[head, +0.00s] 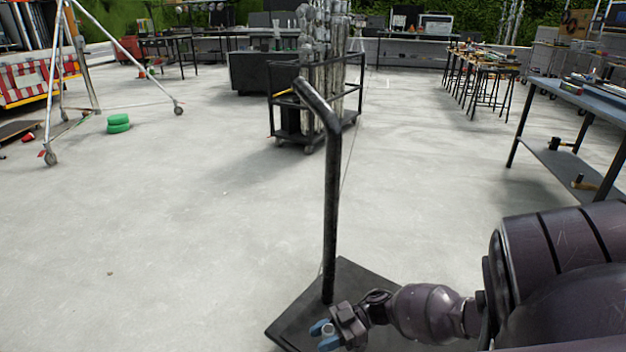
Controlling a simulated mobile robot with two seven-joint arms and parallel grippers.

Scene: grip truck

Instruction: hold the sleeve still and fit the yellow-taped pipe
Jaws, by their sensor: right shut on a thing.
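My right gripper (322,329) reaches in from the lower right, low in front of a black bent post. Its blue fingertips are shut on a small pale grey round piece (327,331); whether this is the sleeve I cannot tell. My left gripper is out of view. I cannot make out a yellow-taped pipe for sure; a small yellow strip (285,93) shows at the near left corner of a black cart with upright grey pipes.
The black post (332,210) rises from a dark flat base (290,325) close by. The cart (272,118) stands beyond it. A blue-topped table (590,100) is at right, a tripod frame (62,60) and green discs (118,123) at left.

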